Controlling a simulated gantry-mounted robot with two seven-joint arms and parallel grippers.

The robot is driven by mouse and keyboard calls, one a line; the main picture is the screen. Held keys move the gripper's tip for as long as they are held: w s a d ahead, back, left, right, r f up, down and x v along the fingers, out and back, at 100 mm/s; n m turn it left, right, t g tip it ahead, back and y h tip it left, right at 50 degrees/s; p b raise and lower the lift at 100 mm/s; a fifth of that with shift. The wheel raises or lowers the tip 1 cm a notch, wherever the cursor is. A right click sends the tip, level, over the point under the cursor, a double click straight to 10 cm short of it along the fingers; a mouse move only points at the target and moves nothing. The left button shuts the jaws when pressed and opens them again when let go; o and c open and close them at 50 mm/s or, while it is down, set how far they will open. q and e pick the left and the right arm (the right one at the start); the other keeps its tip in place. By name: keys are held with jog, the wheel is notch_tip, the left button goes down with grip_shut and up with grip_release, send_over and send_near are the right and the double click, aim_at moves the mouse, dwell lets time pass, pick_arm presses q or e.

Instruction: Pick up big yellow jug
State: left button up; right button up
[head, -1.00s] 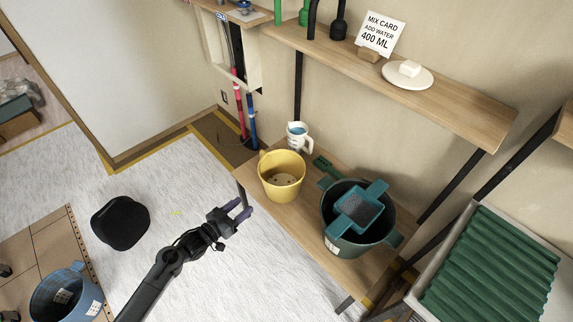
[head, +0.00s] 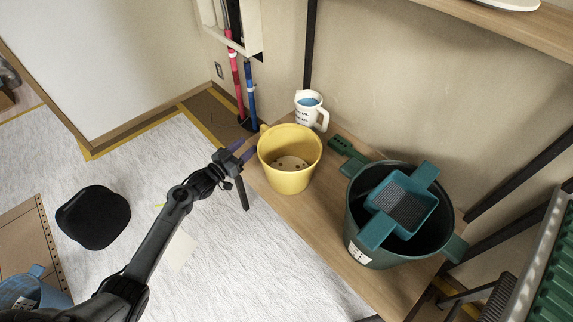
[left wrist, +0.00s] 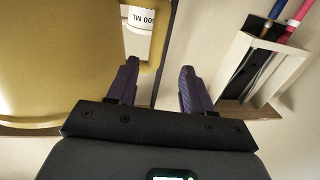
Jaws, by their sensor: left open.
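The big yellow jug (head: 289,168) stands upright on the wooden shelf in the head view, its inside open to view with dark spots at the bottom. Its handle (head: 264,131) is on its left side, toward my left gripper. My left gripper (head: 243,151) is open and empty, just left of the jug near the handle. In the left wrist view the jug (left wrist: 62,55) fills the left side, very close. Part of its handle shows ahead, between the lines of my two purple fingertips (left wrist: 160,82). I cannot tell whether they touch it. My right gripper is out of view.
A white measuring cup (head: 310,108) stands just behind the jug. A dark green bucket (head: 365,240) with a teal strainer (head: 402,207) is to the right. Red and blue poles (head: 248,90) stand by the wall.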

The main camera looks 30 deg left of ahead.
aim_at(263, 134)
pick_arm(q)
jog(key=w+b, duration=0.1)
jog(key=w, duration=0.1)
jog(key=w+d+b, duration=0.1)
jog(key=w+b, duration=0.1)
jog(key=w, duration=0.1)
jog(key=w+b, duration=0.1)
jog(key=w, duration=0.2)
jog(key=shift+w+d+f+b, duration=0.2)
jog(key=shift+d+f+b, duration=0.05)
jog(key=shift+d+b, duration=0.15)
jog(key=shift+w+r, duration=0.1)
jog(key=shift+w, duration=0.2)
jog(key=shift+a, duration=0.1)
jog(key=shift+s, duration=0.1)
jog(key=shift+c, duration=0.8)
grip_shut()
